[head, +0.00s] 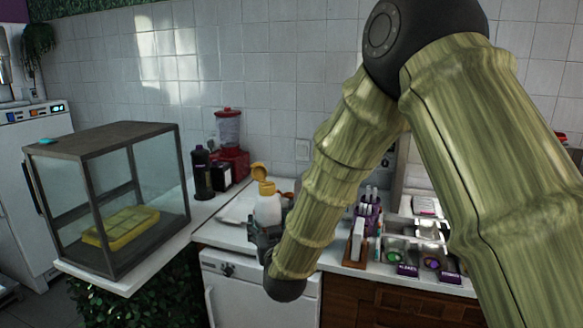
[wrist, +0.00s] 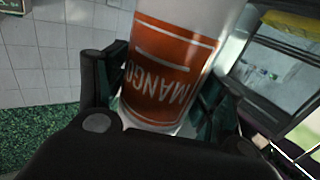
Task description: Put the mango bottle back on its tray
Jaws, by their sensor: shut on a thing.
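The mango bottle (head: 267,208) is white with a yellow cap that stands open. In the wrist view its orange label reading MANGO (wrist: 172,72) fills the middle, upside down. My gripper (head: 264,236) is shut around the bottle's lower body. It holds the bottle roughly upright in the head view, in front of the back counter. A pale flat tray-like surface (head: 236,213) shows on the counter left of the bottle; I cannot tell whether it is the bottle's tray. My arm hides part of the counter to the right.
A glass case (head: 110,200) with a yellow tray inside stands at the left. A dark bottle (head: 202,172) and a red blender (head: 229,140) stand at the back. Purple cutlery holder (head: 367,215) and topping containers (head: 432,262) sit right of my arm.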

